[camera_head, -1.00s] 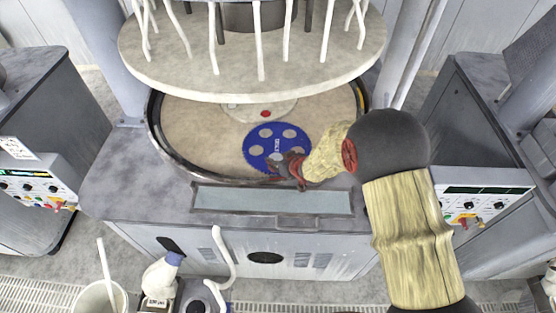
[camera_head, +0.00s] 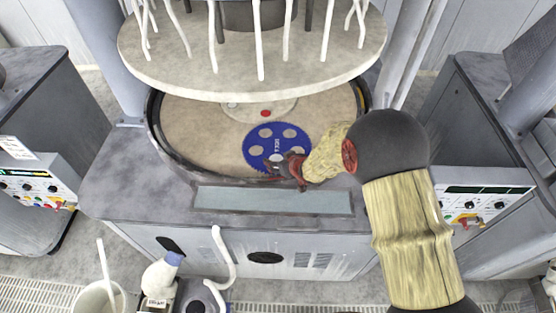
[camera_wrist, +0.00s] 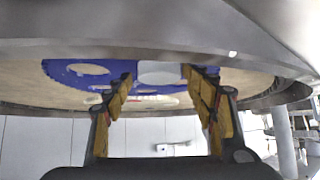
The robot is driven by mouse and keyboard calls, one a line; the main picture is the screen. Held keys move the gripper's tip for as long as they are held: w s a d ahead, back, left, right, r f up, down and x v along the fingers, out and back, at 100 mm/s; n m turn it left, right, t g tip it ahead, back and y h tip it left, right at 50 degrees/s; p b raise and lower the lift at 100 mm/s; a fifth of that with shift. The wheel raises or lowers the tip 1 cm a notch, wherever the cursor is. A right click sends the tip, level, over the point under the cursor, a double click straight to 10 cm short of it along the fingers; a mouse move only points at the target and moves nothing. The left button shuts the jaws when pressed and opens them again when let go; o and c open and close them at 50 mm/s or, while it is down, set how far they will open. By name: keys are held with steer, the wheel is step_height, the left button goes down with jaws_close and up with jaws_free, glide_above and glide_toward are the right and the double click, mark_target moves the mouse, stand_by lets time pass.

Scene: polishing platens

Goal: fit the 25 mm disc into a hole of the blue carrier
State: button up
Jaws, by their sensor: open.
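The blue toothed carrier (camera_head: 262,143) lies flat on the beige platen, with several round holes showing beige. My gripper (camera_head: 279,165) is over the carrier's near edge, its fingers apart. In the wrist view my gripper (camera_wrist: 159,76) has one finger on each side of a pale grey disc (camera_wrist: 160,70), with the blue carrier (camera_wrist: 115,82) around it. The disc also shows as a light spot in the head view (camera_head: 277,157), partly hidden by a finger. It appears to be at a near hole; I cannot tell whether it sits flush.
The dark rim (camera_head: 156,137) of the platen bowl runs close below my gripper. The large upper plate (camera_head: 240,80) with white hoses hangs above the platen's far part. The beige platen (camera_head: 200,135) is clear left of the carrier.

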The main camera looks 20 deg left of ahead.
steer(key=shift+o, duration=0.2)
steer(key=shift+s+d+f, duration=0.1)
steer(key=shift+s, duration=0.1)
steer(key=v, duration=1.1)
steer(key=shift+r, duration=0.45)
steer(key=shift+d, duration=0.25)
steer(key=s+d+r+m+t+h+b, duration=0.1)
steer(key=d+r+m+h+b, duration=0.3)
steer(key=d, duration=0.7)
steer(key=s+d+r+m+t+h+b, duration=0.15)
steer(key=d+r+b, duration=0.35)
steer(key=d, duration=0.5)
steer(key=s+d+f+m+g+b, duration=0.1)
steer(key=s+d+b, duration=0.4)
steer(key=s, duration=0.7)
steer(key=s+d+f+m+g+h+b, duration=0.1)
steer(key=s+d+b, duration=0.4)
steer(key=s, duration=0.7)
steer(key=shift+s+f+m+g, duration=0.3)
steer(key=shift+f+m+g, duration=0.5)
steer(key=shift+g, duration=0.15)
